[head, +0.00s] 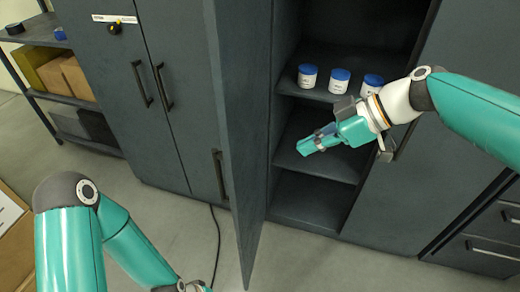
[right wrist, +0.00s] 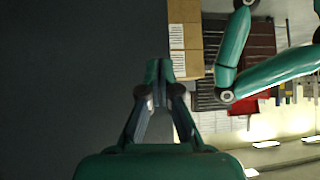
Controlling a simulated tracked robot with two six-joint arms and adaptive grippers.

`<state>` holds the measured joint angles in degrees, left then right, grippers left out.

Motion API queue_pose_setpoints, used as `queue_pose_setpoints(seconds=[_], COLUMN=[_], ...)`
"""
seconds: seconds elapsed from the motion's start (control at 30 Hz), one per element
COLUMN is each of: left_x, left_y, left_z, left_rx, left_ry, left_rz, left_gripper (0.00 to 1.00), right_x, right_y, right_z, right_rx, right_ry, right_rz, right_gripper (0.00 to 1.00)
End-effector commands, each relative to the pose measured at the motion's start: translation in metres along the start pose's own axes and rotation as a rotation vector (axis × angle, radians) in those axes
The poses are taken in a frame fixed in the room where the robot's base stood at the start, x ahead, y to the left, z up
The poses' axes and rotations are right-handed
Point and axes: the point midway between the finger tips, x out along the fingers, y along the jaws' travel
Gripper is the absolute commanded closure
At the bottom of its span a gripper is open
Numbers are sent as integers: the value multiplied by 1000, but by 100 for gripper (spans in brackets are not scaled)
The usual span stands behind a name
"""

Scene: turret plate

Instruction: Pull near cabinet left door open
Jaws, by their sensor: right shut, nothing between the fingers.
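The near cabinet's left door (head: 244,120) stands swung open in the head view, seen nearly edge-on and reaching toward me. A dark bar handle (head: 221,176) shows on its outer side. The cabinet's inside (head: 310,200) is exposed, with shelves. My right gripper (head: 303,147) is shut and empty, in front of the open shelves and to the right of the door, pointing left toward it. It also shows shut in the right wrist view (right wrist: 158,66), beside a large dark surface that may be the door. My left arm is at the lower left; its gripper is outside the frame.
Three white jars with blue lids (head: 338,80) stand on an upper shelf. The cabinet's right door (head: 420,170) looks shut. Another dark cabinet (head: 125,90), closed, is to the left, with a rack of boxes (head: 75,77) beyond. A black cable (head: 216,245) lies on the clear floor.

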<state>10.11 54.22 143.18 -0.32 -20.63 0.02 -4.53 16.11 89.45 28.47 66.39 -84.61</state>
Motion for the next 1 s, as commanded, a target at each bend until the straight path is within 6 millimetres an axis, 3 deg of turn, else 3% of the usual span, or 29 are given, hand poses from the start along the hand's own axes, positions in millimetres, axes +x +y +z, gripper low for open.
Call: queue_pose_setpoints(seconds=[0.17,0.63,0.8,1.0], left_x=[-3,-18,-31,-35], left_y=[1,7,11,13], left_z=[0,0,0,0], left_rx=[0,0,0,0], left_ry=[0,0,0,0], left_rz=[0,0,0,0], left_gripper=[60,60,60,60], right_x=[4,92,109,120], right_y=[-4,-6,-6,-5], right_z=[-8,-8,-26,-34], right_rx=[-39,-33,-34,-33], right_ry=[12,8,9,9], right_rz=[-11,-12,-9,-6], right_gripper=[100,100,100,100])
